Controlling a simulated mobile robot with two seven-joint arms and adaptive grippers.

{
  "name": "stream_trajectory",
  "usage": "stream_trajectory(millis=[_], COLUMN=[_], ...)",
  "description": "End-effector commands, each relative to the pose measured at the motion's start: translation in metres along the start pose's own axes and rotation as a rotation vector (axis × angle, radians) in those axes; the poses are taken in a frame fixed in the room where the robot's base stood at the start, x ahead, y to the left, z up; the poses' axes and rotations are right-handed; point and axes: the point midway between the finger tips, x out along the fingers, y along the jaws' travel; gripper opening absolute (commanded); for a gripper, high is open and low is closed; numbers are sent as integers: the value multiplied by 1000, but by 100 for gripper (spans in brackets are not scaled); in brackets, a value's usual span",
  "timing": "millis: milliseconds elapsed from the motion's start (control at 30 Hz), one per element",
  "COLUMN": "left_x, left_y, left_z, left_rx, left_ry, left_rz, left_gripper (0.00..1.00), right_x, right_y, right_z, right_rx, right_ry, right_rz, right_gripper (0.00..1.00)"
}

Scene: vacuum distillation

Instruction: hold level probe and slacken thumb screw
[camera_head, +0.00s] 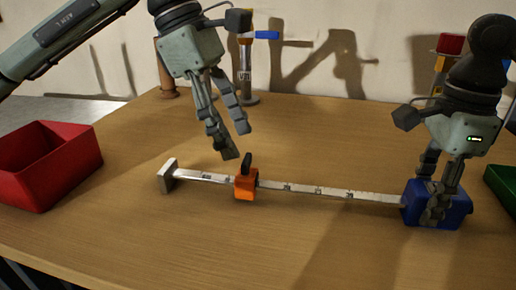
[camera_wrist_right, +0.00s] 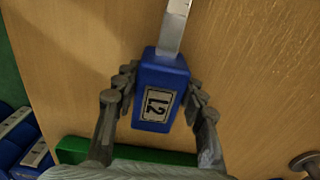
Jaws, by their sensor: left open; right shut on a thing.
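The level probe (camera_head: 318,191) lies across the table, a marked metal bar with a grey end plate (camera_head: 167,176) at its left and a blue block (camera_head: 410,210) at its right. An orange collar (camera_head: 246,188) sits around the bar left of its middle, with a black thumb screw (camera_head: 247,162) standing up on top. My left gripper (camera_head: 238,143) is open and empty, just above and slightly left of the thumb screw. My right gripper (camera_head: 436,198) is shut on the blue block; the right wrist view shows its fingers on both sides of the block (camera_wrist_right: 160,88), labelled L2.
A red bin (camera_head: 45,163) stands at the left. A green bin (camera_head: 501,188) is at the right edge. At the back stand a brown post (camera_head: 167,75), a blue-handled device (camera_head: 248,65) and a red-topped one (camera_head: 449,46). The front table is clear.

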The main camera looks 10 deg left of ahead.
Motion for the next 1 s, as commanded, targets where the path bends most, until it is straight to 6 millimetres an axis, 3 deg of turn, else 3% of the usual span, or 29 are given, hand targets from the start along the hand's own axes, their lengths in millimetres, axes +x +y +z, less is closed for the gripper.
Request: stream_trajectory(millis=[233,600,1000], left_x=[32,37,37], left_y=[0,0,0], left_z=[0,0,0], left_rx=[-1,0,0], left_ry=[0,-1,-1], left_rz=[-1,0,0], left_gripper=[55,55,7], right_x=[0,0,0], right_y=[0,0,0], right_z=[0,0,0], right_rx=[0,1,1], right_ry=[0,0,0], right_rz=[-1,-1,-1], right_gripper=[0,0,0])
